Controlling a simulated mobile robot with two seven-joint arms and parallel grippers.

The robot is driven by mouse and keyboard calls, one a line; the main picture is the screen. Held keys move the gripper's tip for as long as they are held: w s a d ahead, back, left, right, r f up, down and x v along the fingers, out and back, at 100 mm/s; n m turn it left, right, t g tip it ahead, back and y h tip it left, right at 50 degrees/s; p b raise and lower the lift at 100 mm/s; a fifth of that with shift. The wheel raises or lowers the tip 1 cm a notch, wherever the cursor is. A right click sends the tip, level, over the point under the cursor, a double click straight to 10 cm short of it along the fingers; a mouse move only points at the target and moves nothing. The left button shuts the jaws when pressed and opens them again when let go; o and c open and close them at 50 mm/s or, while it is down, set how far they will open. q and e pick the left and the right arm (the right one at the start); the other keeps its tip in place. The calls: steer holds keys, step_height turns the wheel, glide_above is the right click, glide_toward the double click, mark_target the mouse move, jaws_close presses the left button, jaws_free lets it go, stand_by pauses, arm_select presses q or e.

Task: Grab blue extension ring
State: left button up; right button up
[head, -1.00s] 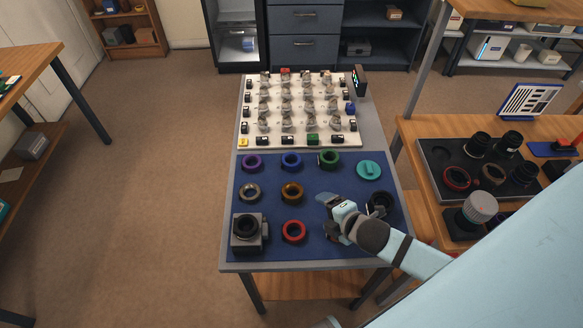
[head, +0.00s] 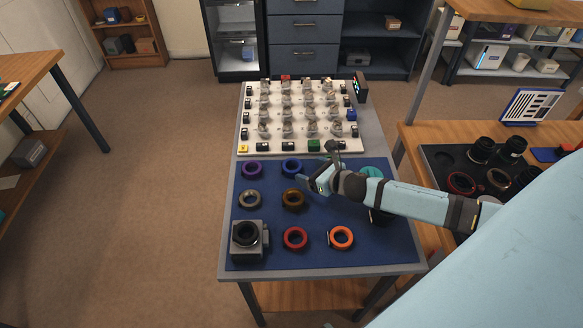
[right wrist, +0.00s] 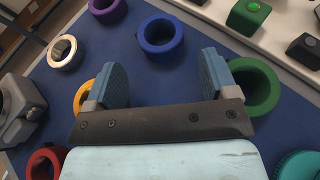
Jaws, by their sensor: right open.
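The blue extension ring (head: 292,167) lies flat in the back row of the blue mat (head: 270,217), between the purple ring and my right gripper. In the right wrist view the blue ring (right wrist: 161,34) is just beyond the fingertips, roughly centred between them. My right gripper (head: 318,168) is open and empty, above the mat and just right of the blue ring. In the right wrist view its two fingers stand wide apart (right wrist: 160,70). The green ring (right wrist: 258,86) is partly behind one finger there and hidden in the head view. My left gripper is not in view.
Nearby are a purple ring (head: 252,169), a silver ring (head: 249,198), an amber ring (head: 293,198), a red ring (head: 295,238) and an orange ring (head: 341,237). A grey block with a dark ring (head: 246,237) stands front left. A white board (head: 355,133) with several parts lies behind.

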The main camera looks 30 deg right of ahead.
mark_target(292, 165)
steer(key=x, duration=0.7)
steer(key=shift+s+a, duration=0.1)
steer(key=shift+r, duration=0.1)
steer(key=c, duration=0.7)
